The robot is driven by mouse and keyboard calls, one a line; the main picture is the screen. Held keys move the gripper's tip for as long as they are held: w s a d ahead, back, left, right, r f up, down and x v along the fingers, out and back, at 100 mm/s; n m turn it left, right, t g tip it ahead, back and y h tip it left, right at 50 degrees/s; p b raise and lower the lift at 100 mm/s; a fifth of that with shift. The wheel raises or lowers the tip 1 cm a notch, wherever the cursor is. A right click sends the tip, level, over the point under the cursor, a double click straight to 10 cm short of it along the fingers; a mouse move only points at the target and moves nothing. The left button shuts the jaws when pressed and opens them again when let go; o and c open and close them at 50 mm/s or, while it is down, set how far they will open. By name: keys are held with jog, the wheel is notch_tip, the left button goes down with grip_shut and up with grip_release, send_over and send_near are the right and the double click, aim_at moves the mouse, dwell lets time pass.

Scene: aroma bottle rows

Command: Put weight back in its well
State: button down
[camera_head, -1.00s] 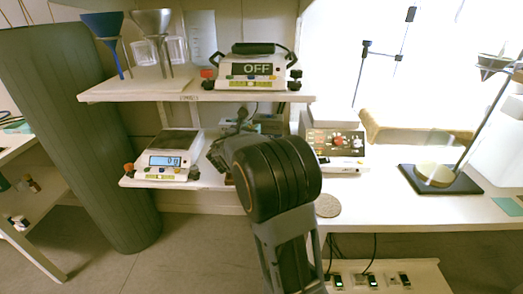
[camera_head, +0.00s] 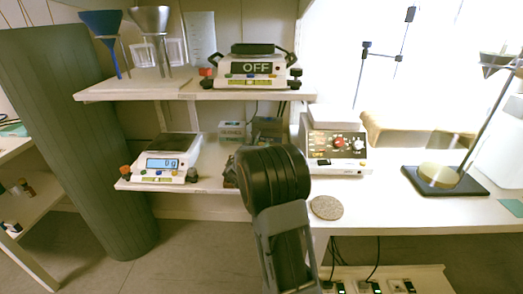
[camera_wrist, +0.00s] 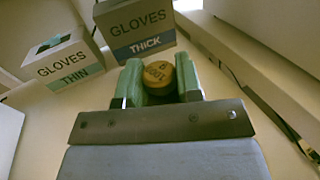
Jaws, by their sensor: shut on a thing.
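A round brass weight (camera_wrist: 159,75) with dark markings on its top shows in the wrist view. My gripper (camera_wrist: 161,84) is shut on it, with one green finger on each side. The markings appear upside down and are hard to read. In the head view my own arm hides the gripper and the weight. No well can be made out clearly. A small dark object (camera_head: 230,172) shows at the right part of the lower shelf, partly hidden by my arm. A balance (camera_head: 166,160) with a lit display stands to its left, its pan empty.
Two glove boxes, THICK (camera_wrist: 138,30) and THIN (camera_wrist: 64,62), stand beyond my gripper in the wrist view. The upper shelf (camera_head: 195,94) holds another balance (camera_head: 252,70) marked OFF and funnels. A hotplate (camera_head: 337,147), a cork disc (camera_head: 327,208) and a stand base (camera_head: 450,183) are right.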

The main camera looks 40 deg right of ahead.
jog(key=shift+f, duration=0.1)
jog(key=shift+f, duration=0.1)
jog(key=shift+f+b, duration=0.35)
jog(key=shift+b, duration=0.05)
jog(key=shift+f, duration=0.2)
jog(key=c, duration=0.8)
grip_release()
jog(key=shift+f, duration=0.2)
